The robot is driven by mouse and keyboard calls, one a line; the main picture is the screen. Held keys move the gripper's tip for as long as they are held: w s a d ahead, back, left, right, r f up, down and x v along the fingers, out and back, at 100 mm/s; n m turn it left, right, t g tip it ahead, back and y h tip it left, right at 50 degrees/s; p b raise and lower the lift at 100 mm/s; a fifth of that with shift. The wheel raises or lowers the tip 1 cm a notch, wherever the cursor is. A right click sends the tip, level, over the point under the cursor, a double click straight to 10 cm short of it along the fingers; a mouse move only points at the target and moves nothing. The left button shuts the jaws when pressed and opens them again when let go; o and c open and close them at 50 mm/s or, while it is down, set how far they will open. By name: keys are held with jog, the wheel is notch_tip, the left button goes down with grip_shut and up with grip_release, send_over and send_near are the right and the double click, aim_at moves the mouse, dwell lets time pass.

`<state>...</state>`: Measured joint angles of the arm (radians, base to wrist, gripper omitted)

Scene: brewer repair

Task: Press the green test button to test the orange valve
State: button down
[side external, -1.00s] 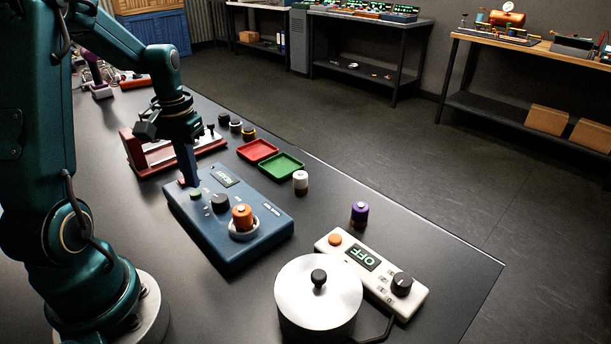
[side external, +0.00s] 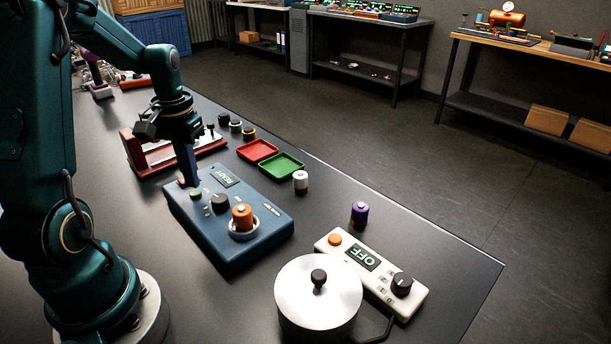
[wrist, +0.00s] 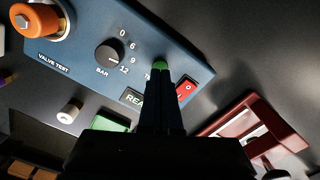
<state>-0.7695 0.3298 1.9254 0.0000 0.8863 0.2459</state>
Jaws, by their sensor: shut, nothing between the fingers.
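The blue valve tester (side external: 248,252) lies on the dark bench, its small display (side external: 226,177) reading what looks like READY. The orange valve (side external: 242,216) stands upright in the tester's round light socket. My gripper (side external: 192,183) is shut and empty, pointing down at the green button. In the wrist view the fingertips (wrist: 161,74) overlap the green button (wrist: 160,65) and partly hide it. I cannot tell whether they touch it.
A red tray (side external: 257,150) and a green tray (side external: 282,165) lie behind the tester. A white valve (side external: 300,181) and a purple valve (side external: 360,212) stand to the right. A white control box (side external: 372,270) reads OFF beside a metal pot (side external: 318,300). A dark red stand (side external: 150,160) is behind my gripper.

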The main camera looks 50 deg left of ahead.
jog(key=shift+f, duration=0.1)
dwell(0.6)
jog(key=shift+f, duration=0.4)
jog(key=shift+f, duration=0.45)
jog(key=shift+r, duration=2.2)
notch_tip(320, 180, up, 6)
dwell(0.5)
